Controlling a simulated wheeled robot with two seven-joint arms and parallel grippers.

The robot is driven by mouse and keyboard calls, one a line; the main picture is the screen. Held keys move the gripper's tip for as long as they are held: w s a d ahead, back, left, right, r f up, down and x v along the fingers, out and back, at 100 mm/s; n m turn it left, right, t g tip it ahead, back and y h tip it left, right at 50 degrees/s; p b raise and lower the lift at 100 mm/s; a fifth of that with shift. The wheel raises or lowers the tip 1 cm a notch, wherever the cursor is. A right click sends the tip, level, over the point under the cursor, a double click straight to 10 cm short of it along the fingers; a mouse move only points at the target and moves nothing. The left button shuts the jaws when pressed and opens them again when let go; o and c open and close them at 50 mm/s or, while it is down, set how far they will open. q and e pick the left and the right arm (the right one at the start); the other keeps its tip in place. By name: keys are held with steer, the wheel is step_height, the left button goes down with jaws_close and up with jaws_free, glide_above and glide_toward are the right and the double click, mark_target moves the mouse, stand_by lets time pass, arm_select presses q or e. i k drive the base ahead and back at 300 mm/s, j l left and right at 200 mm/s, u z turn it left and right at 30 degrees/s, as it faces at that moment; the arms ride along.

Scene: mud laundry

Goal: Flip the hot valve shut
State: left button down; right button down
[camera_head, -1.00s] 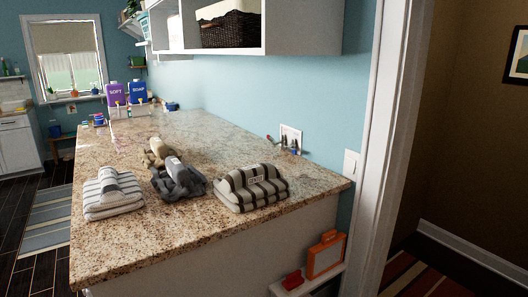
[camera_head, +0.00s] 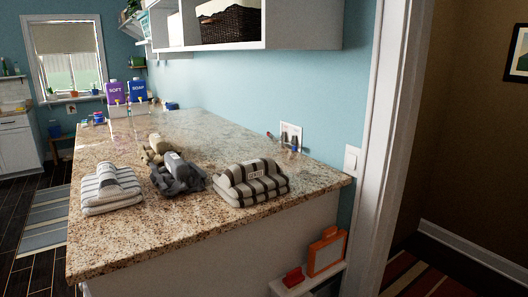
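A white outlet box (camera_head: 291,136) is set in the blue wall just above the back edge of the granite counter, right of the middle of the view. A small valve with a reddish tip (camera_head: 269,134) shows at its left side. A small valve with a blue part (camera_head: 294,148) shows at its lower right. Both are too small for me to tell how their handles are turned. Neither of my grippers is in view.
The granite counter (camera_head: 120,239) holds folded striped towels (camera_head: 252,184), a second striped stack (camera_head: 107,189) and grey and tan cloth bundles (camera_head: 178,176). Purple and blue dispensers (camera_head: 138,92) stand at its far end. A low shelf with an orange item (camera_head: 326,252) stands at right. A doorway opens farther right.

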mark_target(270, 135)
steer(key=i+u, duration=0.2)
steer(key=i, duration=0.25)
steer(key=i+l+u, duration=0.2)
steer(key=i, duration=0.2)
steer(key=i+l+u, duration=0.2)
steer(key=i, duration=0.2)
steer(key=i+l+u, duration=0.2)
steer(key=i, duration=0.2)
